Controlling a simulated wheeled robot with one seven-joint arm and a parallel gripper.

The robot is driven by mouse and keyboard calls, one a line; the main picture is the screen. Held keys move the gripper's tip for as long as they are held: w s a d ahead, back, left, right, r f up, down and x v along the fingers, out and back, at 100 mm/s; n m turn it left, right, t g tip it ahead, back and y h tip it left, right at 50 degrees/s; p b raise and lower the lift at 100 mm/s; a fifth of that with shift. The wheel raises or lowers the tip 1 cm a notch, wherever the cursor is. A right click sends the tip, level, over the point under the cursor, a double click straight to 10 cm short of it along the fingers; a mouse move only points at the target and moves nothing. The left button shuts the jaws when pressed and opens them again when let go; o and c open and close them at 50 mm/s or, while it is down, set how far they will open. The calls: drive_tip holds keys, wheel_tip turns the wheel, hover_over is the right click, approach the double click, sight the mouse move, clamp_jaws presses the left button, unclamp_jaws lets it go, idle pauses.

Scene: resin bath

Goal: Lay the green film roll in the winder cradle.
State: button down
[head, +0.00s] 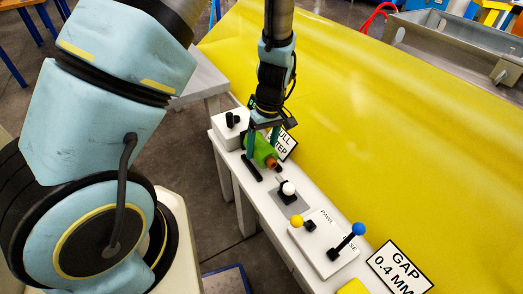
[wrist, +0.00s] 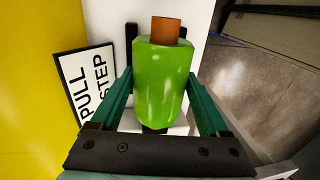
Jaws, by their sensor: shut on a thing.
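The green film roll (head: 263,151) is between the fingers of my gripper (head: 262,143), over the white bench. In the wrist view the roll (wrist: 161,85) fills the space between the two teal fingers of my gripper (wrist: 161,75), which are shut on its sides. Its brown core (wrist: 166,31) sticks out at the far end. Dark uprights, apparently the winder cradle (wrist: 131,42), show behind and beside the roll. In the head view a black bar (head: 251,168) lies beside it. I cannot tell whether the roll touches the cradle.
A "PULL STEP" sign (wrist: 88,85) stands close to the roll, before a large yellow sheet (head: 360,110). Along the bench are a white-knobbed lever (head: 288,188), a panel with yellow and blue knobs (head: 325,240), a "GAP 0.4 MM" sign (head: 397,270) and a white box (head: 230,127).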

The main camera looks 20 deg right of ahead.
wheel_tip(320, 180, down, 2)
drive_tip(key=shift+f, duration=0.1)
